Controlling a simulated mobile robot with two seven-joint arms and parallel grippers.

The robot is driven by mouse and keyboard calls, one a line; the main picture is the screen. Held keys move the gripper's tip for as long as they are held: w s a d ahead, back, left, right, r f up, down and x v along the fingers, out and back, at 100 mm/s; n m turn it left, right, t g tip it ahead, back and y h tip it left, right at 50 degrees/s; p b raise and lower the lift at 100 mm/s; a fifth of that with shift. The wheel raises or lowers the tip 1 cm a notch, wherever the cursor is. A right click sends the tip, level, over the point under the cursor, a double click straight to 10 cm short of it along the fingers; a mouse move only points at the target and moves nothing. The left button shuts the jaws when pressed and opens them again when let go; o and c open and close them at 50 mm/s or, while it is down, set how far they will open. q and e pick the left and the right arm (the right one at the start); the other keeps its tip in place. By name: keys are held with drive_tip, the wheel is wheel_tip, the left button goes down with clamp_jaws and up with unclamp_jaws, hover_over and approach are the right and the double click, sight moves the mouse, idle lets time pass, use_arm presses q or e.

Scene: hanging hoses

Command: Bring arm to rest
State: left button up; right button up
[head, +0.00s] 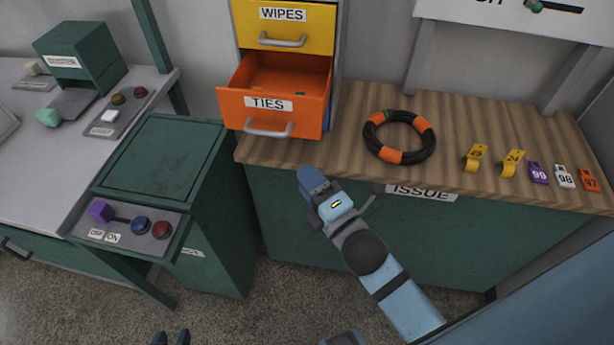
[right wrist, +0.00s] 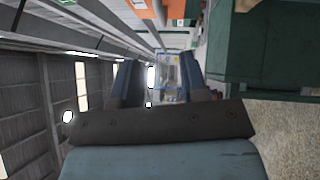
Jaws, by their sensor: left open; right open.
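My right arm reaches in from the lower right of the head view. Its gripper (head: 311,182) is over the front edge of the wooden counter (head: 350,115), just in front of the open orange TIES drawer (head: 270,112). In the right wrist view this gripper (right wrist: 159,82) has its two blue fingers apart, and I see nothing held between them. The fingertips of my left gripper (head: 172,338) show apart and empty at the bottom edge of the head view, above the speckled floor. The rest of the left gripper is out of view.
A black and orange hose ring (head: 428,140) lies on the counter, with yellow, purple, white and orange tags to its right. A green cabinet (head: 160,155) with a button panel stands left. The yellow WIPES drawer (head: 283,27) is shut. Floor between cabinets is clear.

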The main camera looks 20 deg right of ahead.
idle(0.3)
drive_tip(key=s+d+f+m+g+p, duration=0.3)
drive_tip(key=s+f+m+g+p, duration=0.5)
drive_tip(key=m, duration=1)
drive_tip(key=s+f+p, duration=0.3)
drive_tip(key=f, duration=0.1)
drive_tip(key=shift+f+m+h, duration=0.3)
drive_tip(key=shift+f+m, duration=0.05)
drive_tip(key=shift+m, duration=0.05)
drive_tip(key=shift+s, duration=0.1)
